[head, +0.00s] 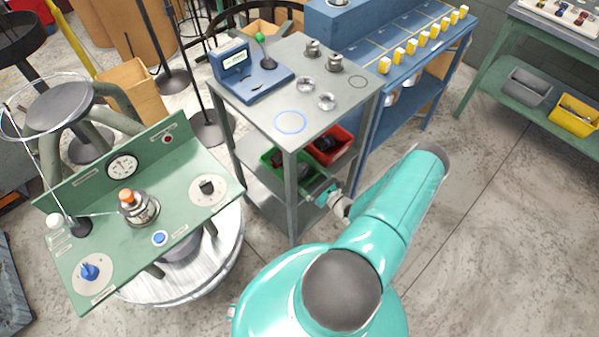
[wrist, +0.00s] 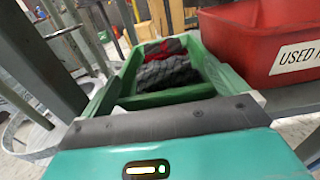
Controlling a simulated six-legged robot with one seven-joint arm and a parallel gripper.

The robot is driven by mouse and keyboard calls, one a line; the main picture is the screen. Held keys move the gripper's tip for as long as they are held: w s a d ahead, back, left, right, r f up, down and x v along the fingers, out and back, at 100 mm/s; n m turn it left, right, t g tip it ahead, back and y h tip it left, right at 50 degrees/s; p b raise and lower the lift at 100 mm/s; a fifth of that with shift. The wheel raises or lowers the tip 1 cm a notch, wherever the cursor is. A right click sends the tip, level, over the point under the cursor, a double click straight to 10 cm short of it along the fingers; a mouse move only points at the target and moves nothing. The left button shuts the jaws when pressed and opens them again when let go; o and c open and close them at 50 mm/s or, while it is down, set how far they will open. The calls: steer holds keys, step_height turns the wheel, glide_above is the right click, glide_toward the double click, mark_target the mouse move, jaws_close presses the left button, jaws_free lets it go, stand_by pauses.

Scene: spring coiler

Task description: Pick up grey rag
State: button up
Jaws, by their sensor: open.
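A grey rag (wrist: 168,73) lies bunched in a green bin (wrist: 222,72) ahead of my gripper in the wrist view. A dark red cloth (wrist: 165,47) lies against it at the back. In the head view the green bin (head: 267,157) sits on the middle shelf of the grey stand, and its contents are dark and hard to tell apart. My gripper (head: 322,197) is at the front of this bin, open and empty. In the wrist view its fingertips (wrist: 188,103) are at the near end of the bin, apart from the rag.
A red bin (wrist: 265,45) marked "USED" stands right beside the green bin; it also shows in the head view (head: 345,147) with dark contents. The stand's grey top (head: 300,115) is above the bins, and a stand leg (head: 291,200) is left of my gripper.

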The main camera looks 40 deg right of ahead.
mark_target(302, 170)
steer(key=w, duration=0.5)
steer(key=shift+w, duration=0.2)
steer(key=shift+r, duration=0.1)
steer(key=c, duration=1.1)
